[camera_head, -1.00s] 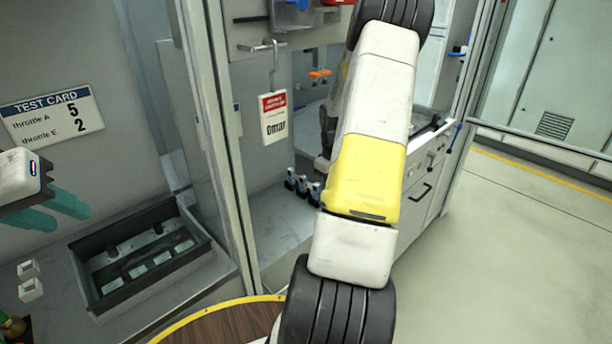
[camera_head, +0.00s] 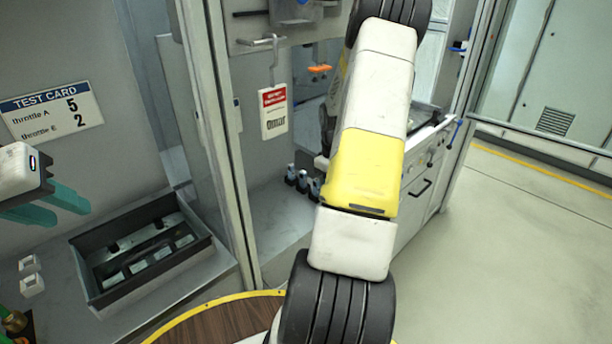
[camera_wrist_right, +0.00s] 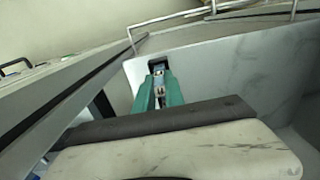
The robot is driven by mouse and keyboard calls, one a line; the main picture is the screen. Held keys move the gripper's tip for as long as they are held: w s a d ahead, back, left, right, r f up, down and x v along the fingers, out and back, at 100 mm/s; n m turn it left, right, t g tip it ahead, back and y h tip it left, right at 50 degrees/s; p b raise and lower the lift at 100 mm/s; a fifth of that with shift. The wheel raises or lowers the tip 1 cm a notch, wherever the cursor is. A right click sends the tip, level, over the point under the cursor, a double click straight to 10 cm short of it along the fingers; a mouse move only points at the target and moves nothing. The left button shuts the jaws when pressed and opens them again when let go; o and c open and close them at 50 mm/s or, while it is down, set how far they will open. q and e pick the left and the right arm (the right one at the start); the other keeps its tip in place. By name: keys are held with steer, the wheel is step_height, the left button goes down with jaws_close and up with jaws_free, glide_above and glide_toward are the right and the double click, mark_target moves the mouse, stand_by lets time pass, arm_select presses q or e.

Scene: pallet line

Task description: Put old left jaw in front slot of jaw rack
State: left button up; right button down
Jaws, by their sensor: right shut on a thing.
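My right gripper (camera_wrist_right: 160,95) shows in the right wrist view, its teal fingers shut on a small metallic piece with a dark end (camera_wrist_right: 157,68), which may be the old left jaw. A pale, marbled surface lies beyond it. In the head view my right arm crosses the middle and its gripper is out of sight. A row of small dark-based pieces with pale tops (camera_head: 302,183) stands on the cabinet floor, partly behind that arm; it may be the jaw rack, but its slots cannot be made out. My left gripper (camera_head: 58,206) hangs at the left, its teal fingers apart and empty.
A dark-walled tray (camera_head: 90,276) with several pieces inside stands on the left bench, two small white blocks (camera_head: 30,275) beside it. A cabinet post (camera_head: 218,150) stands between tray and row. A red-and-white tag (camera_head: 273,112) hangs from a hook. The floor at right is clear.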

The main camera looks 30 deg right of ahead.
steer(key=shift+f, duration=0.3)
steer(key=c, duration=1.4)
jaws_free()
steer(key=shift+o, duration=0.4)
steer(key=shift+r, duration=0.1)
